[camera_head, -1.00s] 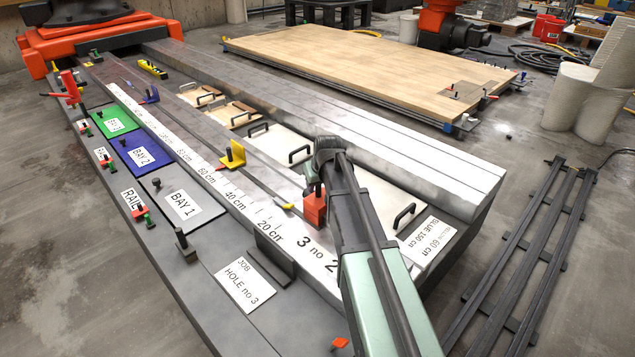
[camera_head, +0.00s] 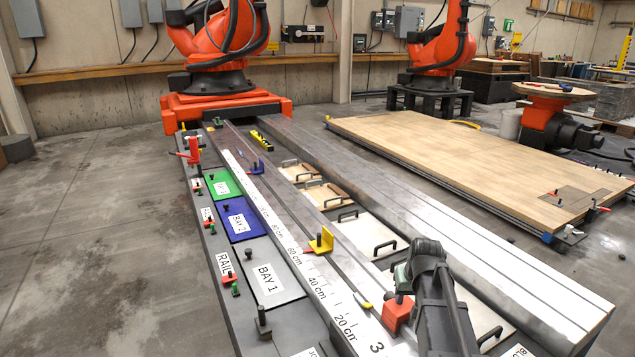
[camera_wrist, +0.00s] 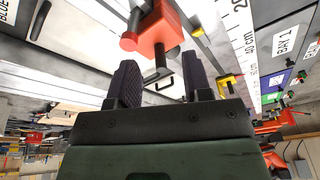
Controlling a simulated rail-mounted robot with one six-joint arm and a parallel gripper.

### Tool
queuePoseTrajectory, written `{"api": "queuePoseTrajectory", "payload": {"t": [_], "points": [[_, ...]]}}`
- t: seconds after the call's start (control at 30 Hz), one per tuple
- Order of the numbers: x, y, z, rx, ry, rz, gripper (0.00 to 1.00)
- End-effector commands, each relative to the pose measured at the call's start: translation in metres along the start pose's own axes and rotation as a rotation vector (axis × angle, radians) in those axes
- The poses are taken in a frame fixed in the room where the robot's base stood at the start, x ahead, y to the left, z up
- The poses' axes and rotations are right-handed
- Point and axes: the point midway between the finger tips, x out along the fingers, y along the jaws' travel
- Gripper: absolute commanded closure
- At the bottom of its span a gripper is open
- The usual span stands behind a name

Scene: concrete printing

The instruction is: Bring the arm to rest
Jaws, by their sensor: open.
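My gripper (camera_wrist: 162,75) is open, with its two dark ridged fingers apart in the wrist view. An orange-red block with a black handle (camera_wrist: 152,32) shows just beyond the fingertips; nothing appears gripped. In the head view my arm (camera_head: 436,295) reaches in at the lower right, over the long rail bench. The red block (camera_head: 397,313) stands on the bench beside the arm's far end. The fingers are hidden behind the wrist there.
The bench carries a centimetre scale, a yellow stop (camera_head: 321,241), a blue stop (camera_head: 255,167) and coloured bay plates, such as the blue one (camera_head: 240,220). Lidded slots with black handles lie along its right side. A wooden table (camera_head: 480,165) stands behind. Floor at left is clear.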

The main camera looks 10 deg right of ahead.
Motion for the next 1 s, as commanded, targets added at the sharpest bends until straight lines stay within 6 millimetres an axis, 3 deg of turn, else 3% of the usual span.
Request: {"api": "queuePoseTrajectory", "payload": {"t": [0.03,0.1,0.2,0.3,0.33,0.4,0.57,0.67,0.9,1.0], "points": [[-0.007,-0.018,0.039,0.004,-0.051,0.001,0.55],[-0.015,-0.044,0.086,0.004,-0.13,0.008,0.55],[-0.027,-0.077,0.145,-0.03,-0.213,0.023,0.55],[-0.036,-0.114,0.19,-0.122,-0.241,0.026,0.55],[-0.044,-0.125,0.183,-0.148,-0.24,0.023,0.55],[-0.084,-0.121,0.167,-0.133,-0.239,0.024,0.55],[-0.144,-0.123,0.152,-0.132,-0.238,0.024,0.55],[-0.19,-0.125,0.14,-0.132,-0.237,0.024,0.55],[-0.322,-0.13,0.109,-0.132,-0.236,0.024,0.55],[-0.351,-0.131,0.102,-0.132,-0.236,0.024,0.55]]}}
